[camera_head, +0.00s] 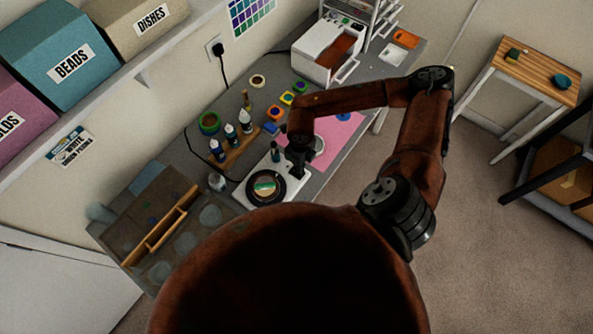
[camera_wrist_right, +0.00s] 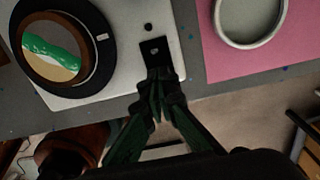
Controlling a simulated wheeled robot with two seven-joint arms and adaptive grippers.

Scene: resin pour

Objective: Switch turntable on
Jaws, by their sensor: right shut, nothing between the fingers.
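The turntable (camera_head: 262,168) is a white base with a black platter, on the grey workbench. A round piece (camera_head: 265,187) with a green and cream surface rests on the platter; it also shows in the right wrist view (camera_wrist_right: 50,50). A small black switch plate (camera_wrist_right: 153,47) and a round black knob (camera_wrist_right: 148,27) sit on the base beside the platter. My right gripper (camera_wrist_right: 158,76) is shut and empty, its tips at the near edge of the switch plate. I cannot tell whether they touch it. My left gripper is not in view.
A pink mat (camera_head: 341,134) with a pale ring (camera_wrist_right: 250,20) lies beside the turntable. Several bottles stand in a wooden rack (camera_head: 236,151) behind it. A wooden-edged organizer (camera_head: 160,236) is at the left. A white machine (camera_head: 327,50) stands at the bench's far end.

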